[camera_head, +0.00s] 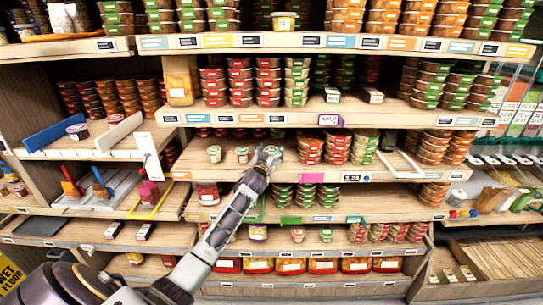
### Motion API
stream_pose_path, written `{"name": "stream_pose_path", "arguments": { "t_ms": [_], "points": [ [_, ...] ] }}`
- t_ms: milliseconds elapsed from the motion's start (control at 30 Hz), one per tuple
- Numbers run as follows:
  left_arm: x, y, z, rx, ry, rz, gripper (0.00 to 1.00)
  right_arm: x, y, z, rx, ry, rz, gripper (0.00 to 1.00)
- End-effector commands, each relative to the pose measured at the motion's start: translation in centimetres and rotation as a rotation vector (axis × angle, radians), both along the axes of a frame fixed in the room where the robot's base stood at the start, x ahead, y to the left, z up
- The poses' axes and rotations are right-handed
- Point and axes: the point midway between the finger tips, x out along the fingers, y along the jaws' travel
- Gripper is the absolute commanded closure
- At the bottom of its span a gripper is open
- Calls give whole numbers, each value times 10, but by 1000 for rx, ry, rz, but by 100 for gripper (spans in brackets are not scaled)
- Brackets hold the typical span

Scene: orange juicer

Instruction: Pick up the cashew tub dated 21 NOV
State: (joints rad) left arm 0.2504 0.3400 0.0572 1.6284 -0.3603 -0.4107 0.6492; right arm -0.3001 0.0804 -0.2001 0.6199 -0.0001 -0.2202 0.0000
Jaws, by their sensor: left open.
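My left gripper (268,154) reaches up from the lower left to the middle shelf (375,172). It is open, with its fingertips over that shelf. Two small lidded tubs stand just left of it, one tub (214,154) farther left and another tub (242,154) close beside the fingers. Something pale shows at the fingertips, but I cannot tell whether it is a tub between them. The labels and dates are too small to read, so I cannot tell which tub says 21 NOV. My right gripper is not in view.
Stacked red-lidded tubs (310,148) stand close right of the gripper. Green-lidded stacks (282,195) stand on the shelf below. More small tubs (298,234) are lower down. An empty white frame (400,164) lies farther right. The shelf above overhangs the gripper.

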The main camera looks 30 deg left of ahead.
Motion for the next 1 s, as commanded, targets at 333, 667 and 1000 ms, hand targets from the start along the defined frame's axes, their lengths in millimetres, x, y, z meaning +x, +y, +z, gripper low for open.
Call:
{"name": "stream_pose_path", "arguments": {
  "t_ms": [333, 667, 1000],
  "points": [
    [0, 0, 0, 0, 0, 0, 63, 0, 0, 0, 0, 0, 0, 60],
    [0, 0, 0, 0, 0, 0, 80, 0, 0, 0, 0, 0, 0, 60],
    [-1, 1, 3, 0, -1, 0, 80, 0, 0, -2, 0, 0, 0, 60]
  ]
}}
